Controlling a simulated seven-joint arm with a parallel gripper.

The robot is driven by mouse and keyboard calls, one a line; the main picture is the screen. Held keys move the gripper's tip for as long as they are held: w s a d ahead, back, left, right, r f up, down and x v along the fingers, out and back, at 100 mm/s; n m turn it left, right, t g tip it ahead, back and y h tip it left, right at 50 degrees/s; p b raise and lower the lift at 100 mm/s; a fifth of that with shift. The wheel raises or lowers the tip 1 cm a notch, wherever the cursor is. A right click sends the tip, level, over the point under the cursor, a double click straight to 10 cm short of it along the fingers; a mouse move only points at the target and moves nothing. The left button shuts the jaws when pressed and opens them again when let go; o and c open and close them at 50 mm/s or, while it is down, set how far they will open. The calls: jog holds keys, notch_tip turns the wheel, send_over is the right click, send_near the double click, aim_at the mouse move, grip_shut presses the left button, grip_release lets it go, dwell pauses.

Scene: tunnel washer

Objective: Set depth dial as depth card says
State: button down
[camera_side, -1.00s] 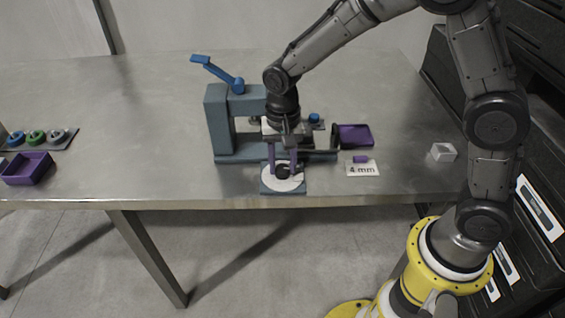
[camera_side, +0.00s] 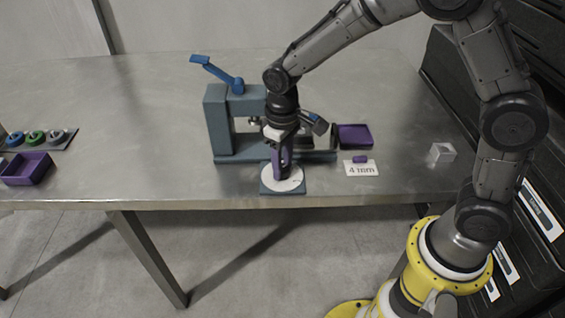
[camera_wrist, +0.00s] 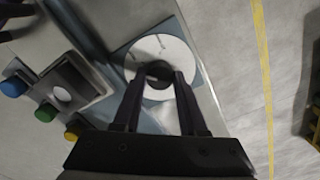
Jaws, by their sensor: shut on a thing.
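The depth dial (camera_side: 294,183) is a white disc on a blue-grey plate at the front edge of the table. In the wrist view the dial (camera_wrist: 188,62) shows a few dark marks near its rim and a black centre knob (camera_wrist: 158,73). My gripper (camera_side: 281,172) points down over the dial, and in the wrist view its dark fingers (camera_wrist: 157,82) are shut on the knob, one on each side. The depth card (camera_side: 362,169) lies right of the dial and reads "4 mm". Which mark the dial is set to is too small to read.
A blue-grey press (camera_side: 217,125) with a blue lever (camera_side: 216,70) stands behind the dial. A purple tray (camera_side: 354,135), a small purple block (camera_side: 360,159) and a white hollow cube (camera_side: 443,152) lie to the right.

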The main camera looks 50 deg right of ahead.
aim_at(283, 167)
jog(key=n, duration=0.4)
jog(key=shift+r+n, duration=0.1)
jog(key=shift+n, duration=2.5)
jog(key=shift+c, duration=2.2)
grip_release()
notch_tip(283, 167, up, 14)
jog(key=shift+d, duration=0.15)
